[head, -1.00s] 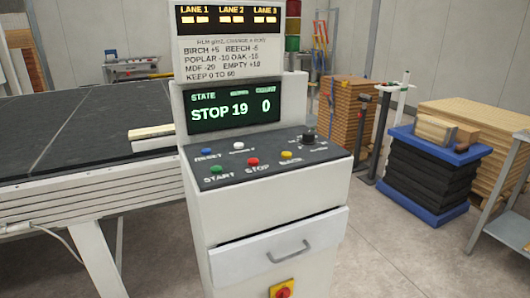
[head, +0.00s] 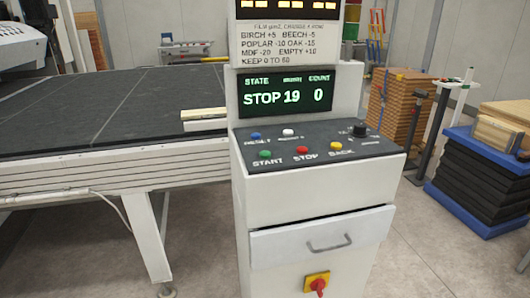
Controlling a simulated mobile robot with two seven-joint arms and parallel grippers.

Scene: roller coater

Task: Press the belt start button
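The control console (head: 310,215) stands right of centre in the head view. On its sloped dark panel, the green START button (head: 265,154) is at the front left. A red STOP button (head: 302,150) and a yellow BACK button (head: 335,146) sit to its right. A blue RESET button (head: 255,136) and a white button (head: 288,132) are behind. The display (head: 288,92) reads STOP, 19 and COUNT 0. Neither of my grippers is in view.
A dark belt table (head: 100,115) runs left of the console, with a pale wood strip (head: 203,114) near it. A drawer (head: 322,238) and a red-yellow switch (head: 317,283) are on the console front. Stacked dark boards (head: 478,185) stand right. Floor in front is clear.

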